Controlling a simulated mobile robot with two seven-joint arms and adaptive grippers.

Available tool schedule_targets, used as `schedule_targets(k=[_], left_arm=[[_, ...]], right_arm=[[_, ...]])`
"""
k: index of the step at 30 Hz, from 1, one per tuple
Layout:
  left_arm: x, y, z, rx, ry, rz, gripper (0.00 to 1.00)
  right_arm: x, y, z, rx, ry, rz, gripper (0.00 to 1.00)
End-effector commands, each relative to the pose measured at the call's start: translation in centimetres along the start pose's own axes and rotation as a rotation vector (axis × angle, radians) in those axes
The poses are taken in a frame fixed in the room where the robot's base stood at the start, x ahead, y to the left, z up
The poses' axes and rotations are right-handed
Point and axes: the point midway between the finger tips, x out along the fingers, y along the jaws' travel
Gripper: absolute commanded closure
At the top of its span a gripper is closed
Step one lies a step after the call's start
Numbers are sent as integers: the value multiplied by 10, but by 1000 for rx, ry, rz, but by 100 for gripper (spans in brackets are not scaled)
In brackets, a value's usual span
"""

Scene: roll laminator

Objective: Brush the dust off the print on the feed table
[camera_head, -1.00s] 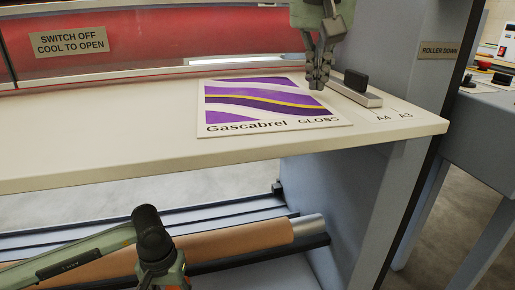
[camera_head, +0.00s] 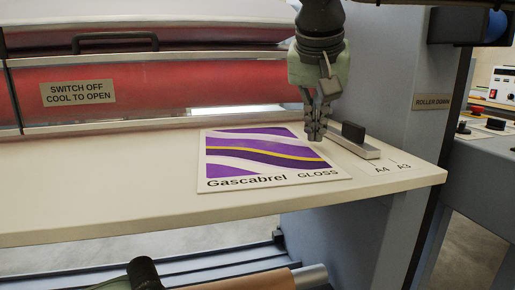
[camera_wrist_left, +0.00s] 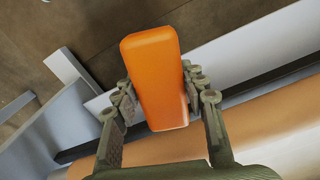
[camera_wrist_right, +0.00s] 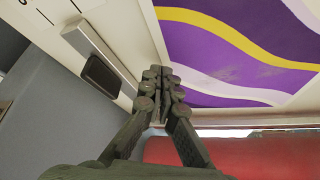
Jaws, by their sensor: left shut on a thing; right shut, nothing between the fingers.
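The print (camera_head: 265,157), purple and white with a yellow stripe and the words "Gascabrel GLOSS", lies flat on the cream feed table (camera_head: 100,195). It also shows in the right wrist view (camera_wrist_right: 235,50). My right gripper (camera_head: 316,136) is shut and empty, at the print's far right corner beside the side guide. My left gripper (camera_wrist_left: 160,100) is shut on an orange block-like thing (camera_wrist_left: 155,75), perhaps the brush's handle; no bristles show. In the head view the left gripper is out of frame, with only part of my left arm at the bottom edge.
The side guide (camera_head: 362,148) with its black knob (camera_head: 353,131) stands right of the print, near the A4 and A3 marks. The red laminator front (camera_head: 190,92) rises behind the table. A brown roll (camera_head: 250,281) lies below. The table's left part is bare.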

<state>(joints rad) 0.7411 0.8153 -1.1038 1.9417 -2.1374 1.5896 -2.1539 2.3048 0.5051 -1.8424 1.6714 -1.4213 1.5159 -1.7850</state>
Motion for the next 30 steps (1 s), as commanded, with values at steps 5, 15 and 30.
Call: schedule_targets(k=[5,15,30], left_arm=[[0,0,0,0,0,0,81],[3,0,0,0,0,0,81],[5,0,0,0,1,0,81]], right_arm=[[0,0,0,0,0,0,100],[4,0,2,0,-1,0,100],[8,0,5,0,0,0,100]])
